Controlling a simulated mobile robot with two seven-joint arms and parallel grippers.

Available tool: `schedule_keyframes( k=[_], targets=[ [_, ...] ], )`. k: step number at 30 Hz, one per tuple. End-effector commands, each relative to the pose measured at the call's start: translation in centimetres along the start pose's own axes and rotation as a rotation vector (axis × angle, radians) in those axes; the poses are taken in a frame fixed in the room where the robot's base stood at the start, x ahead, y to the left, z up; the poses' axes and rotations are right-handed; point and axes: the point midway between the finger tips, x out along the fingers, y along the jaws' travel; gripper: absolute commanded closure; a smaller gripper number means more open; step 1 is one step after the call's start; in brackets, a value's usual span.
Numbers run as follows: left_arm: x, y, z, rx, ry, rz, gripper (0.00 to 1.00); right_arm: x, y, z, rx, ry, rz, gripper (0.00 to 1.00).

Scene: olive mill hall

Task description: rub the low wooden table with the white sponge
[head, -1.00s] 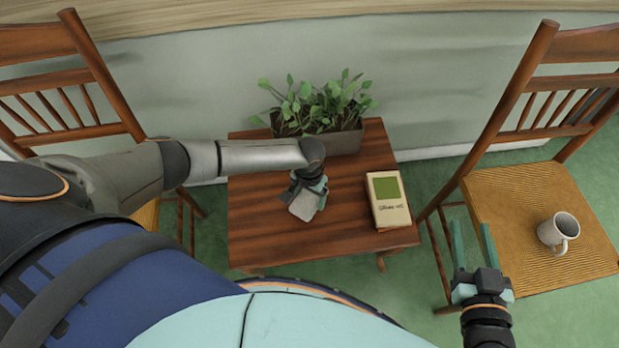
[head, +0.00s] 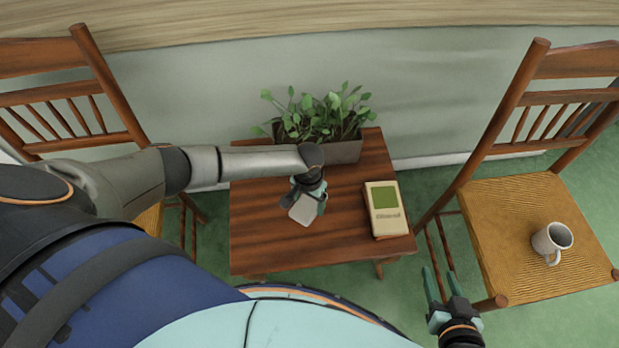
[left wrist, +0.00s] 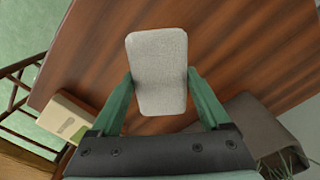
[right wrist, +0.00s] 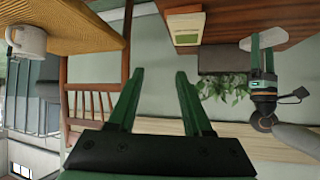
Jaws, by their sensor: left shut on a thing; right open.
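The low wooden table (head: 262,240) stands against the wall, its brown striped top mostly bare. My left gripper (head: 307,198) is over the middle of the table, shut on the white sponge (head: 302,211). In the left wrist view the sponge (left wrist: 158,72) sits between the two fingers (left wrist: 160,88), with the table top (left wrist: 230,50) behind it. I cannot tell whether the sponge touches the wood. My right gripper (head: 440,287) is open and empty, low to the right of the table; its spread fingers also show in the right wrist view (right wrist: 160,85).
A planter with green leaves (head: 340,152) stands at the table's back edge. A cream and green box (head: 386,222) lies at the table's right side. A chair with a woven seat (head: 510,200) holding a white mug (head: 551,241) is to the right; another chair (head: 95,140) is left.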

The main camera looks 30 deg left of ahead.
Motion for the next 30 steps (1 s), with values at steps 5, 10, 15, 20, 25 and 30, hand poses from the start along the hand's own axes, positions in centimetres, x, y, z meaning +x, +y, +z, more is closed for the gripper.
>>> schedule_keyframes(
  k=[5, 10, 15, 20, 25, 30],
  targets=[
    [-0.7, -0.2, 0.1, -0.001, 0.000, 0.000, 0.72, -0.3, -0.3, 1.3, 0.018, -0.064, -0.008, 0.50],
    [-1.3, -0.3, 0.1, -0.001, 0.000, -0.001, 0.72, -0.7, -0.8, 2.6, 0.036, -0.124, -0.016, 0.50],
    [-3.0, -0.7, 0.1, -0.002, 0.000, -0.001, 0.72, -1.4, -1.0, 1.0, 0.035, -0.116, -0.019, 0.50],
    [-3.5, -0.9, 0.2, -0.002, 0.000, -0.001, 0.72, -1.6, -1.1, 0.8, 0.035, -0.119, -0.021, 0.50],
    [-3.4, -1.0, 0.2, -0.002, 0.000, -0.001, 0.72, -1.6, -1.1, 0.8, 0.036, -0.119, -0.022, 0.50],
    [-3.4, -0.9, 0.2, -0.002, 0.000, -0.001, 0.72, -1.5, -1.1, 0.8, 0.035, -0.118, -0.022, 0.50]
  ],
)
